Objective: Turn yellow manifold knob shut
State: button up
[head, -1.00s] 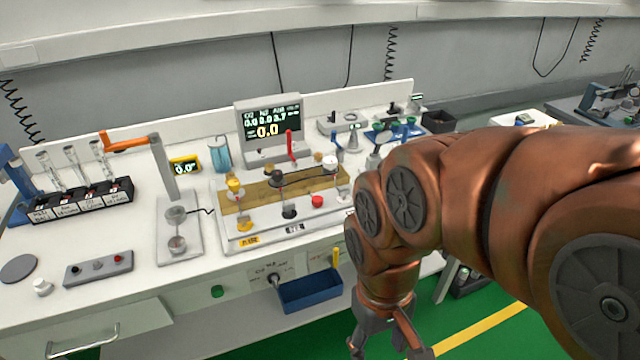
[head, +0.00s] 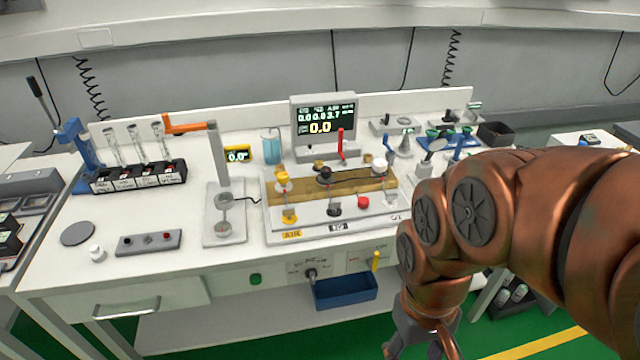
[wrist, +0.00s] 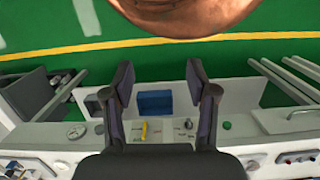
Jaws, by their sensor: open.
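The manifold, a wooden block on a white base (head: 352,225), stands on the bench. A yellow knob (head: 283,180) sits at its left end, with a black knob and a white knob to the right. A second yellow knob (head: 289,215) stands in front, above a yellow label. I cannot tell how far either yellow knob is turned. My gripper (head: 422,350) hangs low in front of the bench, partly cut off by the lower picture edge. In the wrist view my gripper (wrist: 159,70) is open and empty, its fingers apart, away from the manifold.

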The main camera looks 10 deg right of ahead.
aim_at(283, 177)
jog(key=u, duration=0.5)
jog(key=k, duration=0.6)
jog(key=u, duration=1.15)
jog(key=i, duration=1.2)
jog(key=z, duration=0.8)
jog(key=i, duration=0.55)
jog(key=z, duration=0.6)
